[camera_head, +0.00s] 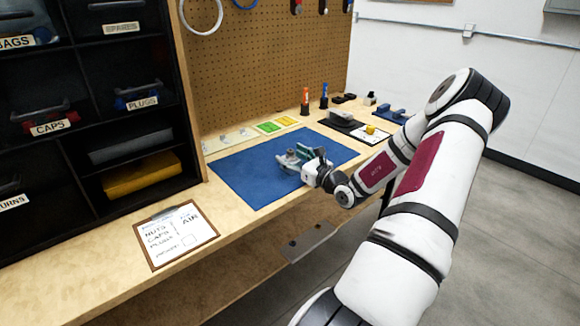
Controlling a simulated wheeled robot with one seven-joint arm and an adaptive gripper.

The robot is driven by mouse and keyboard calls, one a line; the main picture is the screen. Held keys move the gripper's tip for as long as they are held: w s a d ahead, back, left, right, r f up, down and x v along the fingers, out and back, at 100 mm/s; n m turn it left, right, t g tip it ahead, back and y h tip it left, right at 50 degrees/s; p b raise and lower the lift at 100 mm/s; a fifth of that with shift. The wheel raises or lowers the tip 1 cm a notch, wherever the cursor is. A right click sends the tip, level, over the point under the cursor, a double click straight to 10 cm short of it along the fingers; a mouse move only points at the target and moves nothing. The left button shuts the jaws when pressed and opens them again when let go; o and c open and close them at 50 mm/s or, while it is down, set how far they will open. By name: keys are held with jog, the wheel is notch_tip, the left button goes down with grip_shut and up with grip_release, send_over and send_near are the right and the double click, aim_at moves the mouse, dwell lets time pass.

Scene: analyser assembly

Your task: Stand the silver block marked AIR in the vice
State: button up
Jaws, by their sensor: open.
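My gripper (292,158) is open, low over the blue mat (245,172) on the bench. A small blue fixture (391,113) farther right may be the vice. It looks empty, but it is too small to be sure.
A clipboard (176,235) lies at the front left of the bench. A black shelf unit (100,129) with labelled bins stands at left. Orange and blue upright markers (305,101) stand by the pegboard (262,65). A yellow piece (370,129) sits on a white card. The mat's left part is clear.

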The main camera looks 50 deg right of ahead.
jog(key=shift+w+d, duration=0.1)
jog(key=shift+w, duration=0.35)
grip_shut()
jog(key=shift+r, duration=0.1)
